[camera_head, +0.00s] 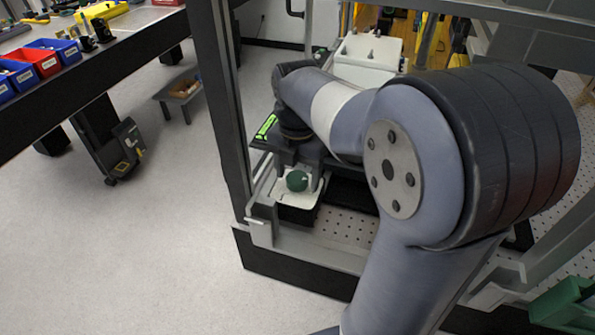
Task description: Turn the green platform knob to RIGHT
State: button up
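The green platform knob (297,180) is a round knob on a small white housing (291,198) inside the machine frame. My gripper (299,172) is right at the knob, coming from behind it in the picture. One dark finger shows on the left side of the knob and one on the right, with the knob between them. I cannot tell whether the fingers touch it. No pointer or position label on the knob can be read. My arm covers much of the area to the right.
A dark upright post (222,100) of the frame stands close to the left of my gripper. A perforated plate (345,228) lies right of the housing. A white box (368,58) is behind my arm.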

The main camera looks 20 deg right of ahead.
jog(key=c, duration=0.9)
jog(key=shift+c, duration=0.2)
jog(key=shift+r+m, duration=0.1)
jog(key=shift+m, duration=0.3)
jog(key=m+p, duration=0.2)
jog(key=m, duration=0.2)
jog(key=m+p, duration=0.1)
jog(key=m, duration=0.4)
jog(key=m+p, duration=0.1)
jog(key=m, duration=0.6)
jog(key=shift+m+p, duration=0.3)
jog(key=shift+p, duration=0.05)
jog(key=m, duration=0.6)
jog(key=shift+p, duration=0.4)
jog(key=shift+m, duration=0.4)
